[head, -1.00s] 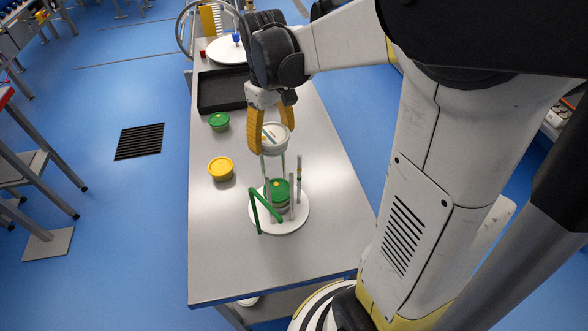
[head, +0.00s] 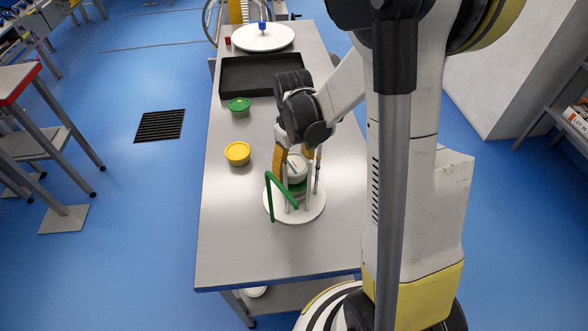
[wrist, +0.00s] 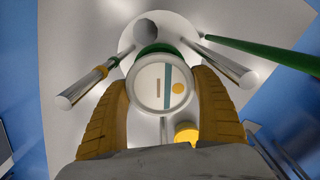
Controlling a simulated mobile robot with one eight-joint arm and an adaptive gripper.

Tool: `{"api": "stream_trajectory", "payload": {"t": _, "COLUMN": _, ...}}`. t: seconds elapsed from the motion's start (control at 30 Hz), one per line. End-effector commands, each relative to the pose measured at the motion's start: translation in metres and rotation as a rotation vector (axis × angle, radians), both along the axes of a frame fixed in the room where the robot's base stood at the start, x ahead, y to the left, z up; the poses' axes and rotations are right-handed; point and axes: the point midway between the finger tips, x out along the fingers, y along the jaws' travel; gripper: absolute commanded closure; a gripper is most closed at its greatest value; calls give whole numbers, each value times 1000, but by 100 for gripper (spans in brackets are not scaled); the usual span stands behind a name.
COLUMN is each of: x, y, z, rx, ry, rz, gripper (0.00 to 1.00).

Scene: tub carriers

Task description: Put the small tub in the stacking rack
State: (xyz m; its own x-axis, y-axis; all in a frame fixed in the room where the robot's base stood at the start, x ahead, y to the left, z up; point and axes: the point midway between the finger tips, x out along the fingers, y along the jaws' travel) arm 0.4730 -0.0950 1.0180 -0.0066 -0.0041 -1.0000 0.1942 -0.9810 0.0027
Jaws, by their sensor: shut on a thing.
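The small tub (head: 297,166), whitish with a pale lid, is between the two yellow fingers of my gripper (head: 298,158). In the wrist view its round lid (wrist: 150,93) bears a teal stripe and an orange dot. My gripper is shut on it, also in the wrist view (wrist: 161,88). The stacking rack (head: 313,207) has a white round base, upright metal posts and a bent green handle (head: 270,195). The held tub is among the posts, low over a green tub (head: 298,188) inside the rack. I cannot tell whether the two tubs touch.
A yellow-lidded tub (head: 237,153) and a green-lidded tub (head: 239,106) stand left of the rack. A black tray (head: 262,76) and a white disc (head: 263,38) with a blue knob lie farther back. The table's near end is clear.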

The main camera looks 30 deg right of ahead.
Motion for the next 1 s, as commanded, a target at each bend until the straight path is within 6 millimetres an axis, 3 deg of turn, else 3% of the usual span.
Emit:
{"api": "stream_trajectory", "payload": {"t": 0.07, "x": 0, "y": 0, "z": -11, "rx": 0, "ry": 0, "rz": 0, "gripper": 62}}
{"api": "stream_trajectory", "payload": {"t": 0.43, "x": 0, "y": 0, "z": -16, "rx": 0, "ry": 0, "rz": 0, "gripper": 62}}
{"api": "stream_trajectory", "payload": {"t": 0.47, "x": 0, "y": 0, "z": -14, "rx": 0, "ry": 0, "rz": 0, "gripper": 14}}
{"api": "stream_trajectory", "payload": {"t": 0.5, "x": 0, "y": 0, "z": -14, "rx": 0, "ry": 0, "rz": 0, "gripper": 2}}
{"api": "stream_trajectory", "payload": {"t": 0.83, "x": 0, "y": 0, "z": -8, "rx": 0, "ry": 0, "rz": 0, "gripper": 0}}
{"api": "stream_trajectory", "payload": {"t": 1.0, "x": 0, "y": 0, "z": 22, "rx": 0, "ry": 0, "rz": 0, "gripper": 0}}
